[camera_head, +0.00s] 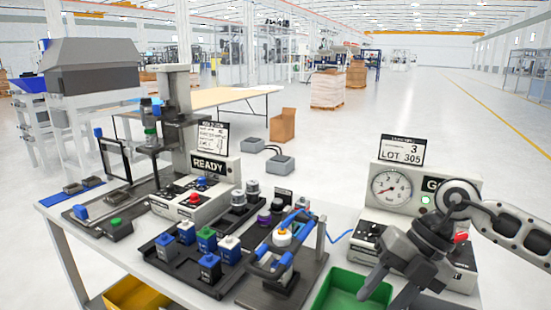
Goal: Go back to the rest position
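My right gripper (384,298) hangs at the lower right of the head view, in front of the gauge box and over the right side of the green bin. Its dark fingers point down and stand apart, and I see nothing between them. My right arm (510,222) comes in from the right edge. My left gripper and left arm are not in view.
The workbench (343,222) holds a READY box (225,177), a gauge box (400,190), a tray (165,262) of several blue- and green-topped blocks, and a blue-handled fixture (285,262). A green bin (325,290) and yellow bin (135,295) sit at the front. Open floor lies behind.

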